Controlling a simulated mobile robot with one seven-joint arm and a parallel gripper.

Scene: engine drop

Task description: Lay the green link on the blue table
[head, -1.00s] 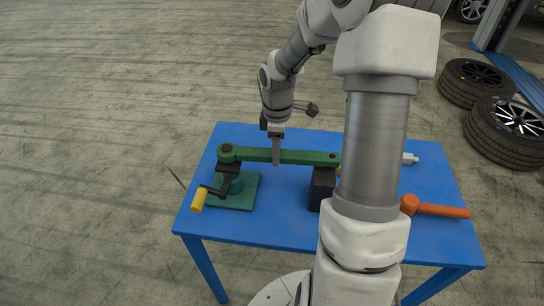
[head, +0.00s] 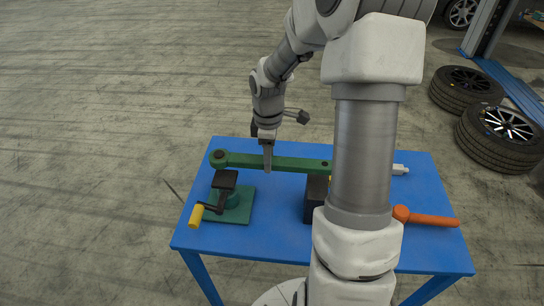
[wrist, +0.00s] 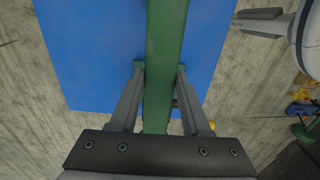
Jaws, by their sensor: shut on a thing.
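The green link (head: 300,164) is a long bar with a round end at the left. It lies crosswise over the back part of the blue table (head: 275,232). My gripper (head: 267,166) points down and is shut on the link near its middle. In the wrist view the link (wrist: 166,45) runs between the two fingers of my gripper (wrist: 160,72), with the blue table below. I cannot tell whether the link touches the table or hangs just above it.
A green stand (head: 236,205) with a black top and yellow handle is at the table's left, in front of the link. A black block (head: 316,199) stands mid-table. An orange-handled tool (head: 425,218) and a pale rod (head: 400,169) lie right. Tires (head: 500,132) are on the floor.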

